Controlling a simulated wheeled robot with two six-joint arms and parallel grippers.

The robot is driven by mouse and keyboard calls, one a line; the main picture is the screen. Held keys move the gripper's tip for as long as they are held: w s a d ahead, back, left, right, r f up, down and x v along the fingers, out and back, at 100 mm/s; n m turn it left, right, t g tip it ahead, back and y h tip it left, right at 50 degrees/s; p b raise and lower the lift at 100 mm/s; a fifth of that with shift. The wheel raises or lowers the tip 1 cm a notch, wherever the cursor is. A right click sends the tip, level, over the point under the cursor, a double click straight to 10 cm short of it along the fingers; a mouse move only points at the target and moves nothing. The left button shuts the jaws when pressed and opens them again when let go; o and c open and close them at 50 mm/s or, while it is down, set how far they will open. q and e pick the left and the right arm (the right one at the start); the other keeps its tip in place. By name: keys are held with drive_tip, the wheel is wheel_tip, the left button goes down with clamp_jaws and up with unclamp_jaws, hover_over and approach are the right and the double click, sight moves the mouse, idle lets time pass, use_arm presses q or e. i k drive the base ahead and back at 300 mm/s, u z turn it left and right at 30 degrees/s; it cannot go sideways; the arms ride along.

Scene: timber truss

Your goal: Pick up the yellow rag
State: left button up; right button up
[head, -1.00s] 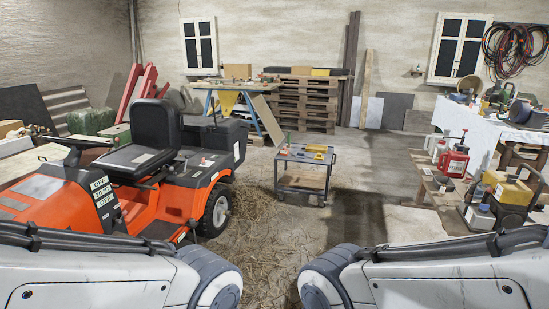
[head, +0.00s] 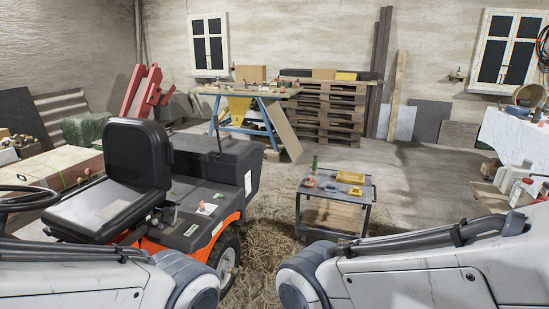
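I cannot make out a yellow rag for certain. A yellow shape (head: 239,109) shows at the front of the blue-legged workbench (head: 262,93) at the back; I cannot tell whether it is cloth. A yellow tray-like thing (head: 350,177) and a smaller yellow item (head: 355,191) lie on the grey wheeled cart (head: 328,186), near a green bottle-like item (head: 314,165). Both my arms show at the bottom of the head view, but neither gripper is in view.
An orange ride-on mower (head: 185,222) with a black seat stands close at the left. Straw (head: 262,245) covers floor between it and the cart. Pallets (head: 326,107) are stacked at the back. A white-covered table (head: 510,135) is at the right. Floor right of the cart is open.

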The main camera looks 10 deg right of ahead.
sight(355, 191)
drive_tip(key=z, duration=0.1)
drive_tip(key=i, duration=2.05)
drive_tip(key=z, duration=0.55)
drive_tip(key=i, duration=1.95)
drive_tip(key=z, duration=0.65)
drive_tip(key=i, duration=0.75)
drive_tip(key=z, duration=0.1)
